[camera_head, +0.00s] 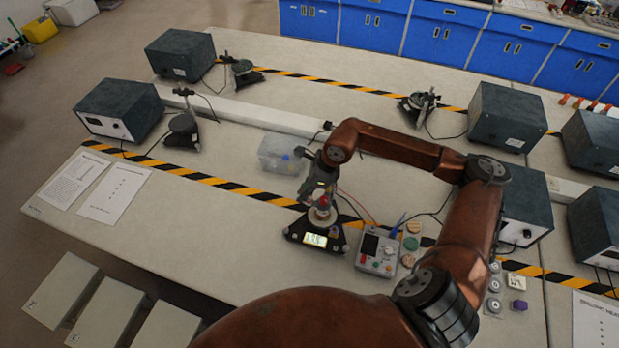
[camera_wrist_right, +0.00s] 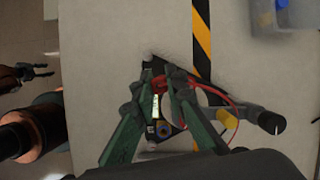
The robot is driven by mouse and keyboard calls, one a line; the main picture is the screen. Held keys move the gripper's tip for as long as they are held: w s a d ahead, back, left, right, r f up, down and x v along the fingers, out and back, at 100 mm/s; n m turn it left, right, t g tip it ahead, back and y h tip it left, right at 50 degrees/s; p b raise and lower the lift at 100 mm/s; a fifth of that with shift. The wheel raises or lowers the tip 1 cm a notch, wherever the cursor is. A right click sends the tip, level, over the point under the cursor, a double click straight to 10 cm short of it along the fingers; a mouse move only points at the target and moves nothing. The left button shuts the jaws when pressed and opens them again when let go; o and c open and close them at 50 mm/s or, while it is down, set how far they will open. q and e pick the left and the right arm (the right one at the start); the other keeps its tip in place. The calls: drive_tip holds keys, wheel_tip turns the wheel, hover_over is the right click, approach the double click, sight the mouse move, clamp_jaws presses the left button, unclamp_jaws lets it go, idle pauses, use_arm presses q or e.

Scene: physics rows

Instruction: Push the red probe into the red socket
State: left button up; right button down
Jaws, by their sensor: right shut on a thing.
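My right gripper (camera_head: 322,196) is shut on a small red piece (camera_head: 323,203), taken to be the red probe, above the black stand with a lit display (camera_head: 315,240). In the right wrist view, its green fingers (camera_wrist_right: 172,90) flank the red part and a red lead (camera_wrist_right: 232,103) loops off to the right. Whether the probe touches the stand, I cannot tell. A grey meter (camera_head: 378,251) with a dark screen and coloured sockets stands just right of the stand; I cannot single out the red socket. My left gripper (camera_wrist_right: 40,72) shows open and empty at the wrist view's left edge.
A clear bin (camera_head: 281,154) with blue content stands behind the gripper. A blue-tipped probe (camera_head: 398,226) and round discs (camera_head: 411,243) lie beside the meter. Dark instrument boxes (camera_head: 118,108) stand around the table.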

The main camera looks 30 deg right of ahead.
drive_tip(key=shift+w+d+f+m+t+h, duration=0.3)
drive_tip(key=shift+d+m, duration=0.25)
drive_tip(key=shift+m, duration=0.6)
drive_tip(key=shift+w+d+f+m+t+h, duration=0.25)
drive_tip(key=shift+d+m+h, duration=0.25)
drive_tip(key=shift+m, duration=0.7)
drive_tip(key=shift+w+d+f+m+t+h, duration=0.3)
drive_tip(key=shift+d+m, duration=0.3)
drive_tip(key=shift+m, duration=0.55)
use_arm(q)
drive_tip(key=shift+s+f, duration=0.1)
drive_tip(key=shift+s, duration=0.55)
use_arm(e)
drive_tip(key=shift+r, duration=0.1)
use_arm(q)
drive_tip(key=shift+s+f+b, duration=0.15)
drive_tip(key=shift+f+b, duration=0.45)
drive_tip(key=shift+b, duration=0.2)
use_arm(e)
drive_tip(key=shift+w, duration=0.1)
use_arm(q)
drive_tip(key=shift+s+f+b, duration=0.2)
drive_tip(key=shift+f+b, duration=1.4)
drive_tip(key=shift+f, duration=0.05)
use_arm(e)
drive_tip(key=shift+f, duration=1.65)
drive_tip(key=c, duration=1.9)
unclamp_jaws()
drive_tip(key=shift+o, duration=1.4)
